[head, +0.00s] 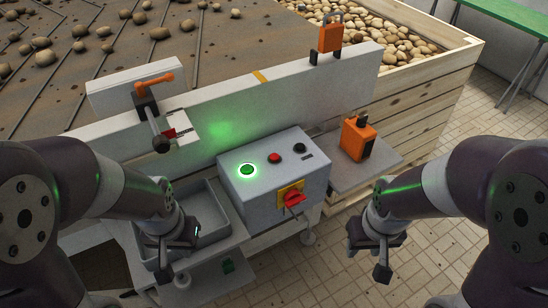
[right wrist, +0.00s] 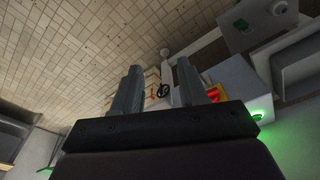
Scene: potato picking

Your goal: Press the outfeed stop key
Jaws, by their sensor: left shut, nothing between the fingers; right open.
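A grey control box (head: 274,182) stands in the middle of the head view. Its top carries a green button (head: 247,170), lit and glowing, a red button (head: 274,158) and a black button (head: 300,148). A red rotary switch (head: 294,198) on a yellow plate is on its front. My left gripper (head: 168,250) is shut and empty, left of and below the box, over the grey tray. My right gripper (head: 370,256) is open and empty, to the right of the box. Its spread fingers show in the right wrist view (right wrist: 158,82). Neither gripper touches the box.
A grey tray (head: 208,196) lies left of the box. An orange padlock-like device (head: 357,138) stands on a side shelf (head: 380,165); another orange lock (head: 330,38) sits on the white rail (head: 225,105). Behind are a belt with potatoes and a wooden crate (head: 440,75).

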